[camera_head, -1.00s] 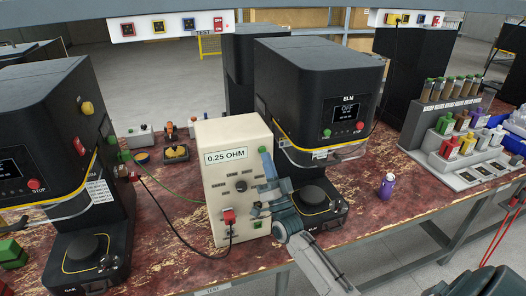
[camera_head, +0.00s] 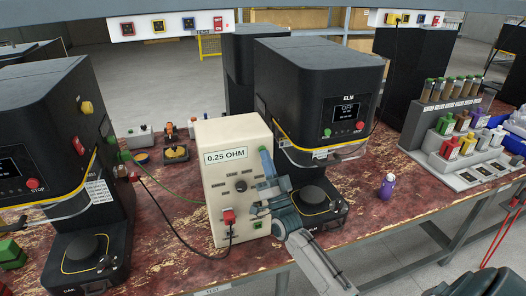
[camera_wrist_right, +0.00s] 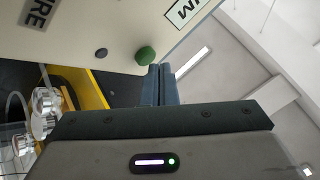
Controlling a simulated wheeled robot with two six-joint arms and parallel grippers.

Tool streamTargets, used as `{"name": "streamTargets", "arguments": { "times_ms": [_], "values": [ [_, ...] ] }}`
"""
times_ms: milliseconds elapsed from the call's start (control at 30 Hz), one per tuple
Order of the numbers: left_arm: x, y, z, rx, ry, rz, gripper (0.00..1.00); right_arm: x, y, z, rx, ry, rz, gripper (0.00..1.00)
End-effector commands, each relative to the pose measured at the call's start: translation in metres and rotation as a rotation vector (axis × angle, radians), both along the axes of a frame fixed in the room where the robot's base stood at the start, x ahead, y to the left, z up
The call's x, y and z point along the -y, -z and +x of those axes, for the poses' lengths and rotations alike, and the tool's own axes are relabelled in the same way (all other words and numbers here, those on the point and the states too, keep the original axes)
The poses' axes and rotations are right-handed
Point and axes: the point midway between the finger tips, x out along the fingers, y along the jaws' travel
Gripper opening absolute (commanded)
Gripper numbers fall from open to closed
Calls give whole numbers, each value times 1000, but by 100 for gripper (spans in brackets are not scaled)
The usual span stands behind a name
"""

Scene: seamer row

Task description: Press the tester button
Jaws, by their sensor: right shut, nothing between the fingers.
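The tester is a cream box (camera_head: 217,195) with a "0.25 OHM" label, standing on the worn red bench between two black seamers. In the right wrist view a round green button (camera_wrist_right: 146,56) sticks out of its cream face, near the edge. In the head view my right gripper hides this part of the face. My right gripper (camera_head: 263,151) is shut and empty, its blue-grey fingers at the upper right of the tester face. In the wrist view the fingertips (camera_wrist_right: 161,68) are right beside the green button; I cannot tell whether they touch it. My left gripper is out of view.
A red plug (camera_head: 229,216) with a black cable sits low on the tester face. The ELM seamer (camera_head: 325,85) stands close on the right, another seamer (camera_head: 45,120) on the left. A purple bottle (camera_head: 387,187) stands on open bench beside a sample rack (camera_head: 455,150).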

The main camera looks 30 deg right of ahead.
Motion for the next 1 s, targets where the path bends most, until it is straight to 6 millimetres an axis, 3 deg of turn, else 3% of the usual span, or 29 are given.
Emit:
{"name": "streamTargets", "arguments": {
  "times_ms": [1000],
  "values": [
    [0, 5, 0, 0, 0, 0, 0, 2, 0, 8, 0, 0, 0, 0]
  ]
}}
